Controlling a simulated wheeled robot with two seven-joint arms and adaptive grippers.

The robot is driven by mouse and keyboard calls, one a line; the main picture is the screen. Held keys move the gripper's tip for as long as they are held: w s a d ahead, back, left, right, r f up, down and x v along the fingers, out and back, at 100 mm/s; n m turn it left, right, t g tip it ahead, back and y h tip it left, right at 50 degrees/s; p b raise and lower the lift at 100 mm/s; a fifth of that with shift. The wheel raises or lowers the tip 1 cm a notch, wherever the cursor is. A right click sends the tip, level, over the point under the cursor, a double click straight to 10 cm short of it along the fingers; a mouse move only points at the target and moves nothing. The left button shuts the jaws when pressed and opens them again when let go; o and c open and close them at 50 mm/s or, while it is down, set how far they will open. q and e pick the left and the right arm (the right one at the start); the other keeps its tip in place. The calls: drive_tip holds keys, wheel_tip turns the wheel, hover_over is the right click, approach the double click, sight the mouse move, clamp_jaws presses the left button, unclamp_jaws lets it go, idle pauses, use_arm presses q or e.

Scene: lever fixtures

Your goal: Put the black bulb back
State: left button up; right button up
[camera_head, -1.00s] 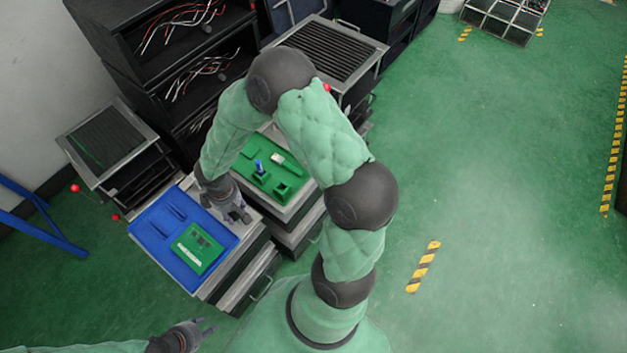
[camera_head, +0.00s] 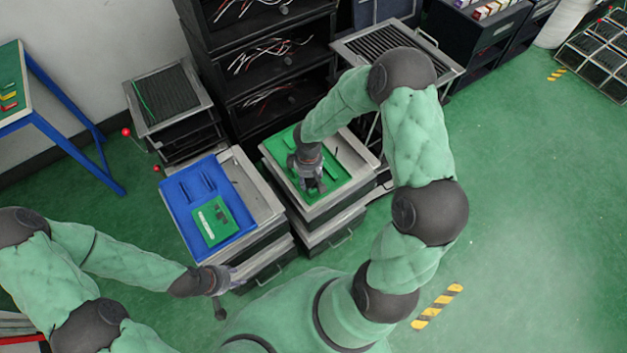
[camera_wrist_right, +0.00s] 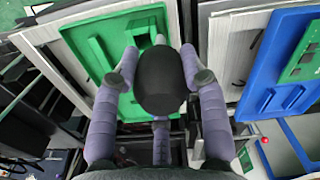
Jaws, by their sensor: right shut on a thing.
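The black bulb (camera_wrist_right: 162,82) is a rounded dark body between the purple fingers of my right gripper (camera_wrist_right: 158,62) in the right wrist view. It hides part of the green tray (camera_wrist_right: 90,48) behind it. A pale piece (camera_wrist_right: 160,39) shows just past the bulb. Whether the bulb touches the tray cannot be told. My left gripper (camera_head: 228,289) is empty with fingers apart, in front of the blue tray (camera_head: 178,207).
A green board (camera_head: 213,220) lies in the blue tray, left of the green tray. Black shelves with wires (camera_head: 270,60) stand behind. A lever with a red ball (camera_head: 126,132) is at the left. Open green floor (camera_head: 540,220) lies to the right.

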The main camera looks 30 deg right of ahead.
drive_tip(key=shift+w+d+f+b, duration=0.3)
drive_tip(key=shift+w+d+f, duration=0.2)
drive_tip(key=shift+f, duration=0.9)
drive_tip(key=shift+w+d+f+b, duration=0.25)
drive_tip(key=shift+w+d+f, duration=0.2)
drive_tip(key=shift+f, duration=0.9)
drive_tip(key=shift+w+d+f+b, duration=0.35)
drive_tip(key=shift+d+f, duration=0.2)
drive_tip(key=shift+f, duration=0.85)
drive_tip(key=shift+f, duration=0.1)
drive_tip(key=o, duration=0.3)
drive_tip(key=shift+f, duration=0.1)
drive_tip(key=o, duration=0.4)
drive_tip(key=shift+o, duration=0.2)
